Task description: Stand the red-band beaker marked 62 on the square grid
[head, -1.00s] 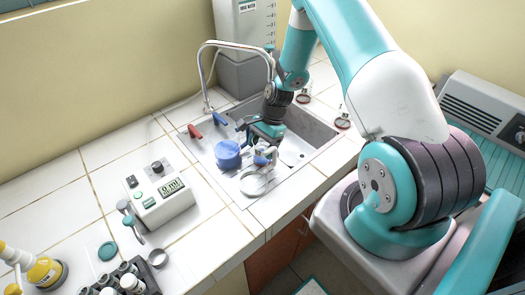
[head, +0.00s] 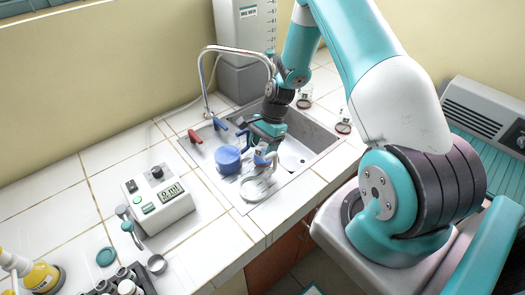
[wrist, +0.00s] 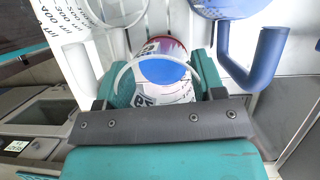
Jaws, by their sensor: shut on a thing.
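My gripper (head: 266,138) is over the near left part of the sink, pointing down. In the wrist view its two teal fingers (wrist: 163,80) are shut on a small clear beaker (wrist: 163,45) with a reddish band and something blue inside. Its number cannot be read. Two other vessels with red at the base stand on the far counter, one at the back (head: 305,98) and one nearer (head: 344,122). I cannot make out a square grid.
The tall faucet (head: 207,75) with red and blue levers stands behind. A white display box (head: 160,203) is on the left counter. Tiles between are clear.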

